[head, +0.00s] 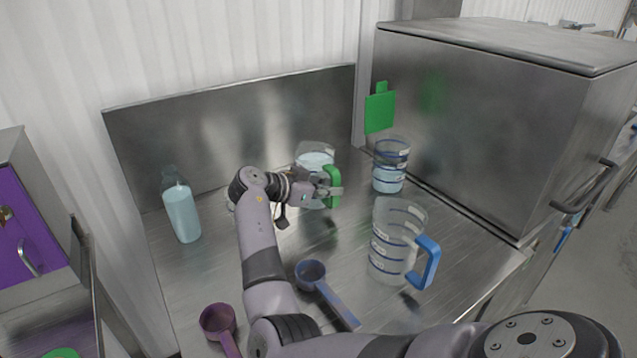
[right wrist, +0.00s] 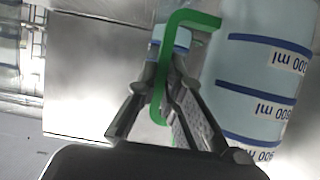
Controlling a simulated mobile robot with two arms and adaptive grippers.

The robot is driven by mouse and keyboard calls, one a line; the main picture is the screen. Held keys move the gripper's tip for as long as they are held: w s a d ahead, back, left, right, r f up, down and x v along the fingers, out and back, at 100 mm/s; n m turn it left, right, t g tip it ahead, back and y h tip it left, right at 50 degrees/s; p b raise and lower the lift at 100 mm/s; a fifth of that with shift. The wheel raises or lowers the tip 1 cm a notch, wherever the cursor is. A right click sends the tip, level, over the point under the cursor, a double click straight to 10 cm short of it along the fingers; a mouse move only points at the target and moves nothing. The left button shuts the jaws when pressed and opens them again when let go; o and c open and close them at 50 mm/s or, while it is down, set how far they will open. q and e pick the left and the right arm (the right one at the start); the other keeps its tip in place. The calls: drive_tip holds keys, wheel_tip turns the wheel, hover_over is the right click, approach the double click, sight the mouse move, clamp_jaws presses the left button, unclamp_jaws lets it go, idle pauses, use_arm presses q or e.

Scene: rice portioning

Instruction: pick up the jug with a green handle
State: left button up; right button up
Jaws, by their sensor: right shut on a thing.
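The clear jug with a green handle (head: 316,159) is near the back of the steel table, partly hidden by my right arm. Its green handle (head: 334,184) faces right. My right gripper (head: 333,190) is shut on this handle. In the right wrist view the fingers (right wrist: 167,82) close on both sides of the green handle (right wrist: 190,19). The jug's body (right wrist: 258,75), with blue bands and ml marks, fills the right of that view. I cannot tell whether the jug's base touches the table. My left gripper is not in view.
A large jug with a blue handle (head: 398,240) and a smaller banded container (head: 390,165) stand to the right. A bottle (head: 182,208) stands at the left. A blue scoop (head: 311,272) and a purple scoop (head: 217,320) lie in front. A steel cabinet (head: 480,130) bounds the right.

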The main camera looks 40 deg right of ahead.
clamp_jaws()
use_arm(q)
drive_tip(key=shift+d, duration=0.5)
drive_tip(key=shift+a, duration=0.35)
use_arm(e)
drive_tip(key=shift+w+r, duration=0.1)
drive_tip(key=shift+r, duration=0.05)
drive_tip(key=shift+r, duration=0.1)
